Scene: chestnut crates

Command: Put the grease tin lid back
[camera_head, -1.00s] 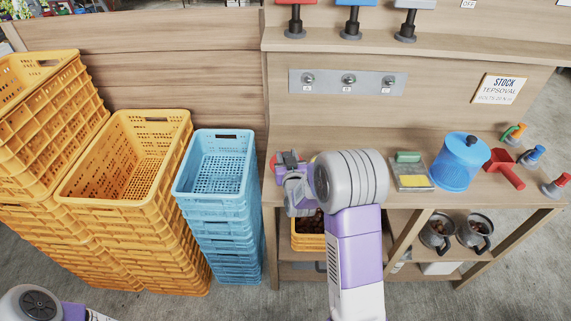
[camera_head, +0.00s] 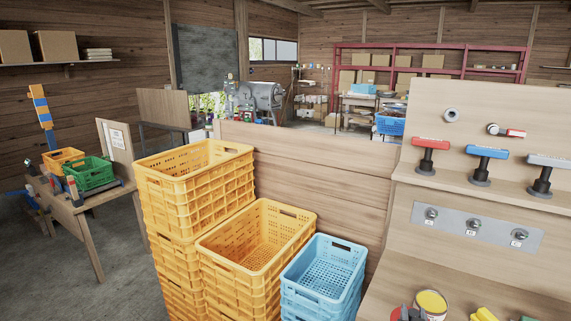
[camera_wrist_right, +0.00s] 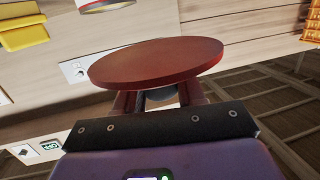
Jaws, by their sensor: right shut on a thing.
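The red round grease tin lid (camera_wrist_right: 157,62) is held in my right gripper (camera_wrist_right: 158,99), which is shut on it. In the head view the lid (camera_head: 399,314) shows only in part at the bottom edge, left of the tin, and most of the gripper is cut off. The grease tin (camera_head: 432,302) stands on the counter, open at the top with yellow inside. Part of the tin (camera_wrist_right: 104,4) also shows at the top of the wrist view, apart from the lid. My left gripper is not in view.
A light blue crate stack (camera_head: 325,270) and yellow crate stacks (camera_head: 257,240) stand left of the counter. A panel with several knobs (camera_head: 475,229) is behind the tin. A yellow object (camera_head: 484,314) lies right of the tin. Coloured stands (camera_head: 487,160) are on the shelf above.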

